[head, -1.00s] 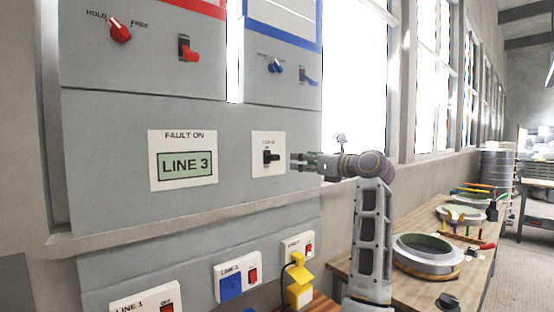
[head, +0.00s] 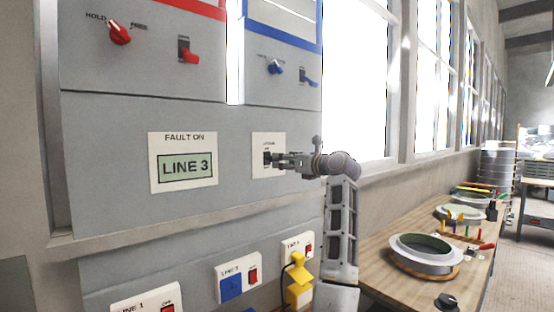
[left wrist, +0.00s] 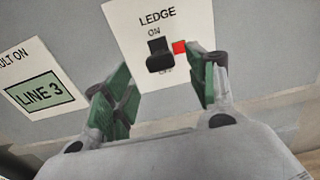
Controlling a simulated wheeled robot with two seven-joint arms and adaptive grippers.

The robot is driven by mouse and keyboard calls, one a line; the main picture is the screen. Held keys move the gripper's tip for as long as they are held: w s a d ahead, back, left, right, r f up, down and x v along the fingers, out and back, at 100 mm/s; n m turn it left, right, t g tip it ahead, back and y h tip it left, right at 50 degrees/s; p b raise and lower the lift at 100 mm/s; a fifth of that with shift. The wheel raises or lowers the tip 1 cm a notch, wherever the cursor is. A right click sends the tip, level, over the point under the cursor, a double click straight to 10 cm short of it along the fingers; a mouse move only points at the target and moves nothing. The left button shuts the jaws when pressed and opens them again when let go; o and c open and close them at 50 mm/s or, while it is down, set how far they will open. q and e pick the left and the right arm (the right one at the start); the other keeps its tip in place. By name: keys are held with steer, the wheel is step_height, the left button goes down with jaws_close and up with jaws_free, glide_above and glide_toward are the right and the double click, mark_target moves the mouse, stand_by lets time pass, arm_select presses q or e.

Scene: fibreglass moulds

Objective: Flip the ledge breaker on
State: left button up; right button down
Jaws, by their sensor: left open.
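The ledge breaker (head: 267,157) is a black lever on a white plate at the middle of the grey wall panel. In the left wrist view the lever (left wrist: 159,56) sits between the words ON above and OFF below, with a small red square beside it. My left gripper (head: 279,160) is right in front of the plate. In the left wrist view its green-padded fingers (left wrist: 163,92) are open, one on each side below the lever, with nothing between them. My right gripper is not in view.
A "FAULT ON" sign (head: 183,144) reading LINE 3 is left of the breaker. Red (head: 119,34) and blue (head: 275,67) knobs are above. Line switch boxes (head: 238,279) and a yellow plug (head: 298,272) are below a ledge (head: 150,228). A bench (head: 405,274) with round moulds stands right.

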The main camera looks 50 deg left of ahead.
arm_select(q)
steer(key=a, duration=0.5)
steer(key=shift+w+a+p, duration=0.1)
steer(key=shift+w+p, duration=0.1)
steer(key=shift+p, duration=0.1)
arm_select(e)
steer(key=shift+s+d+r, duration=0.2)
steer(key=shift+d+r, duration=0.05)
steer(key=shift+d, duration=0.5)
arm_select(q)
steer(key=c, duration=0.8)
steer(key=shift+c, duration=1.1)
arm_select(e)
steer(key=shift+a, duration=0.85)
